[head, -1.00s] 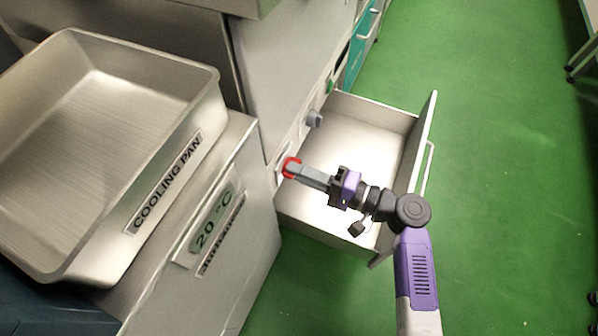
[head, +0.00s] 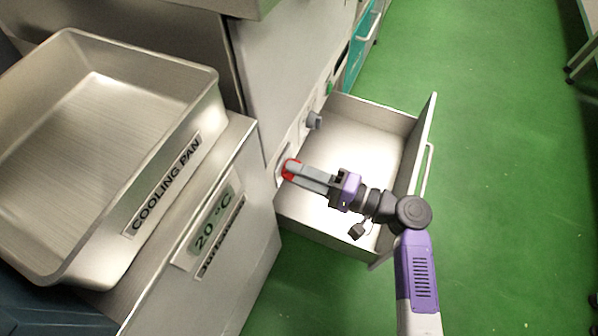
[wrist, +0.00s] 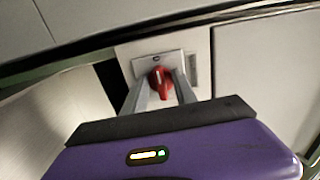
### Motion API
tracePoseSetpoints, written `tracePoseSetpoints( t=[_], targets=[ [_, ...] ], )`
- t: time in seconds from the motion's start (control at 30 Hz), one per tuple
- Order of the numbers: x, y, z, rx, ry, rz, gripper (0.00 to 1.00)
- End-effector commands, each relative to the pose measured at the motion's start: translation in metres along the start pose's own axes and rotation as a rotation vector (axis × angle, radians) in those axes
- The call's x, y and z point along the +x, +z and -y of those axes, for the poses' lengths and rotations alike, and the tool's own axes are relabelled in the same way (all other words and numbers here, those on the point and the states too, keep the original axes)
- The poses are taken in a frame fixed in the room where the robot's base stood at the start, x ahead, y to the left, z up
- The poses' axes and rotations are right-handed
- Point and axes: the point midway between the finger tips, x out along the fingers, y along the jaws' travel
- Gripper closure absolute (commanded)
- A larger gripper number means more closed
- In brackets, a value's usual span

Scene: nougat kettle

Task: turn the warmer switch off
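The warmer switch is a red rotary knob (wrist: 160,84) on a light plate low on the machine's front. It also shows in the head view (head: 289,169), partly hidden by my fingertips. In the wrist view its grip stands nearly upright in the picture; a small dark mark above it is too small to read. My gripper (head: 296,173) is at the knob, with one finger on each side of it in the wrist view (wrist: 162,92). The fingers are apart, with narrow gaps beside the knob; I see no firm grip on it.
An open, empty metal drawer (head: 345,221) lies under my gripper. A grey knob (head: 314,120) and a green button (head: 330,87) are farther along the panel. The cooling pan (head: 165,183) stands at the left.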

Motion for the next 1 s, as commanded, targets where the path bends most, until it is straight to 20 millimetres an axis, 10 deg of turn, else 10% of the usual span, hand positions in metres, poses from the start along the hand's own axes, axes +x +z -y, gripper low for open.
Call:
tracePoseSetpoints(
  t=[0.5, 1.0],
  targets=[
    [-0.069, -0.001, 0.001, 0.001, 0.001, -0.003, 0.66],
    [-0.078, 0.000, -0.001, 0.001, 0.000, -0.001, 0.66]
  ],
)
